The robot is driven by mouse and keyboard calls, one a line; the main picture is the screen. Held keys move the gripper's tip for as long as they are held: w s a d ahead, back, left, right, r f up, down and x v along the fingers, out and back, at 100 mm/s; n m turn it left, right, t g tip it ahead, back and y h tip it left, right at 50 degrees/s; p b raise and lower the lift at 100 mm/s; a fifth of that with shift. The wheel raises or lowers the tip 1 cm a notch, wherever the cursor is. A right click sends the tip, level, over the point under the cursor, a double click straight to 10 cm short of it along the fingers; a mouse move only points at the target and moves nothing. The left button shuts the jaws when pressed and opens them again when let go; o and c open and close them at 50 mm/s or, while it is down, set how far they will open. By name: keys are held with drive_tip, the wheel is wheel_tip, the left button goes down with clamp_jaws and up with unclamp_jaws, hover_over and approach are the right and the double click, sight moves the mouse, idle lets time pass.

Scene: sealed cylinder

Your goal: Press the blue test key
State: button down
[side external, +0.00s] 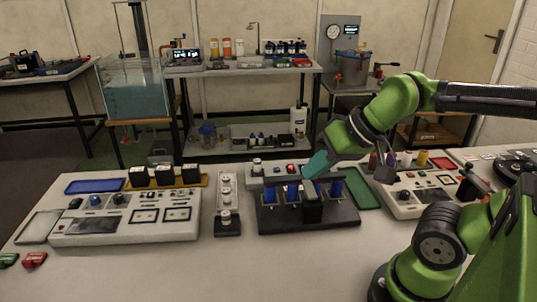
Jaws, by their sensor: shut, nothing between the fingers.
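My gripper (311,184) is shut, reaching down from the right over a dark rack (262,222) that holds several blue cylinders (337,188). It seems to hold nothing, and its tips are hard to separate from a dark block on the rack's front. A white panel (256,180) with a lit red light (291,168) stands behind the rack, partly hidden by it. I cannot pick out the blue test key with certainty. A small blue round control (95,200) shows on the left console (125,229), well away from my gripper.
A narrow dark stand with pale round pieces (226,217) is left of the rack. A green tray (364,195) and another console (408,204) are to its right. A blue tray (95,186) lies at the left. The front of the table is mostly clear.

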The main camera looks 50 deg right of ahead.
drive_tip(key=shift+d, duration=0.1)
idle(0.7)
drive_tip(key=m+t+y, duration=0.1)
drive_tip(key=m+y, duration=0.1)
drive_tip(key=m, duration=1.6)
hover_over(280, 170)
wheel_tip(280, 170, down, 10)
drive_tip(key=shift+w+f, duration=0.15)
drive_tip(key=shift+f, duration=0.05)
drive_tip(key=shift+f, duration=4.45)
drive_tip(key=shift+f, duration=0.1)
